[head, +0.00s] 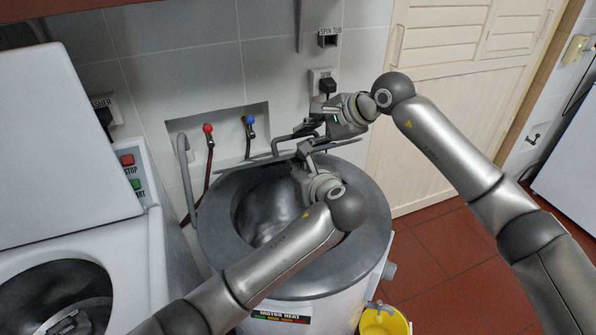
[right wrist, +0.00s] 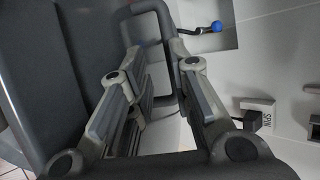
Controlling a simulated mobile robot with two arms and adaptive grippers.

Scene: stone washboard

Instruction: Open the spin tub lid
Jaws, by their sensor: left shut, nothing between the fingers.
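The spin tub (head: 365,235) is a round grey drum with its mouth uncovered. Its dark lid (head: 240,165) stands raised at the back, seen nearly edge-on as a thin slanting strip. It also appears as the dark panel at left in the right wrist view (right wrist: 85,40). The lid's looped handle (right wrist: 162,12) lies at and between my right fingertips. My right gripper (right wrist: 158,55) has its fingers apart; in the head view it is behind the lid (head: 298,135). My left gripper (head: 303,150) is shut and empty, over the tub mouth at the lid's front side; contact is unclear.
A washer with a raised white lid (head: 60,140) stands at left, with red and green buttons. Red (head: 208,128) and blue (head: 249,120) taps sit in a wall recess behind. A grey pipe (head: 187,180) rises beside the tub. A yellow bucket (head: 385,322) is at lower right.

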